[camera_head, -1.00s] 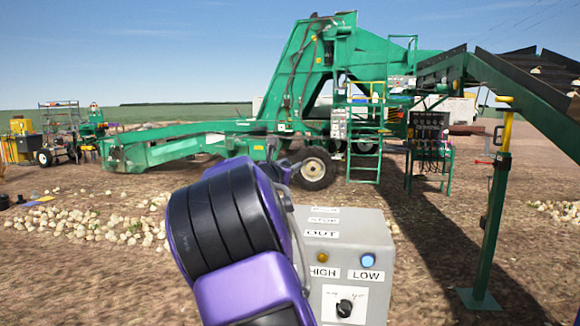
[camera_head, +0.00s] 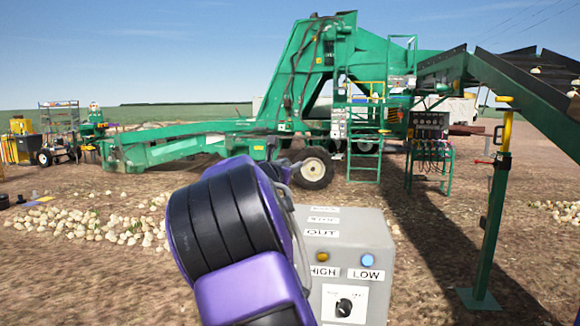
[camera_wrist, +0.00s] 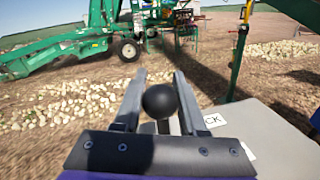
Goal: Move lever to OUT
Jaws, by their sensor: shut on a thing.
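The lever's round black knob (camera_wrist: 160,101) sits between the two fingers of my gripper (camera_wrist: 158,92) in the wrist view, and the gripper is shut on it. In the head view my purple and black arm hides the gripper and the lever. The grey control box (camera_head: 352,232) stands just right of my arm. A label reading OUT (camera_head: 320,233) is on its top, with two more labels behind it that are too small to read surely. The lever's position against these labels cannot be told.
The box front has an amber light (camera_head: 323,256) over HIGH, a blue light (camera_head: 367,260) over LOW, and a black rotary knob (camera_head: 344,307). A large green elevator machine (camera_head: 300,80) stands behind. Its conveyor leg (camera_head: 490,225) is at the right. Onions (camera_head: 130,226) lie on the soil at left.

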